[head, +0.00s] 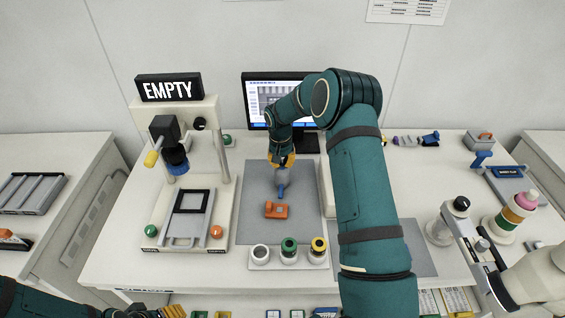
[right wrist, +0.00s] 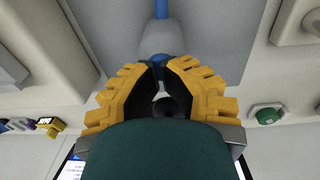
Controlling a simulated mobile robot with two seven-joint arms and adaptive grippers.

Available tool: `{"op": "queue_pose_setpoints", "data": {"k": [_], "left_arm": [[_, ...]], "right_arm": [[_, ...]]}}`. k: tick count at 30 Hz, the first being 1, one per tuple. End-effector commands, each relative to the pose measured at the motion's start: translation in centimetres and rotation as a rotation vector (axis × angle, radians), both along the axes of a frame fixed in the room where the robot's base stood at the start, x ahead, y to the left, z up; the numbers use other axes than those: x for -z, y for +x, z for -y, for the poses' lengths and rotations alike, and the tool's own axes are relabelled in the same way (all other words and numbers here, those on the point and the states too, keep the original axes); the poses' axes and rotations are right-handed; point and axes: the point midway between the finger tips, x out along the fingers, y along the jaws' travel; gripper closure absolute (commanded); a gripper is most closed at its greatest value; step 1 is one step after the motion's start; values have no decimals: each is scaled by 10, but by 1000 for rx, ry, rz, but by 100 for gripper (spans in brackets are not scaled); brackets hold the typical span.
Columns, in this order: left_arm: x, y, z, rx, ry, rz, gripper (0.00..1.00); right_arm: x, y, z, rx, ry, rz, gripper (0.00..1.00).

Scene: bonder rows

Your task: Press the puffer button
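The puffer (head: 282,180) has a grey bulb and a blue nozzle. It hangs nozzle down in my right gripper (head: 282,160), above an orange block (head: 276,210) on the grey mat. Whether the nozzle tip touches the block I cannot tell. In the right wrist view the yellow fingers (right wrist: 160,75) close around the puffer's near end, and its grey bulb (right wrist: 161,38) sticks out beyond them. No separate button on the puffer can be made out; the fingers cover that end. My left gripper (head: 172,312) shows only partly at the bottom edge, so its state is unclear.
A bonder (head: 215,170) with an "EMPTY" sign (head: 168,88) stands left of the mat (head: 255,180). Its base bears a green button (head: 151,231) and an orange button (head: 216,232). A rack of cups (head: 290,262) stands in front. A monitor (head: 262,88) is behind.

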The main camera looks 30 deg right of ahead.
Motion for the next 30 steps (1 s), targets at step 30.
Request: {"op": "queue_pose_setpoints", "data": {"k": [30], "left_arm": [[-14, -1, -1, 1, -2, -1, 48]], "right_arm": [[-97, -3, 0, 0, -3, 6, 100]]}}
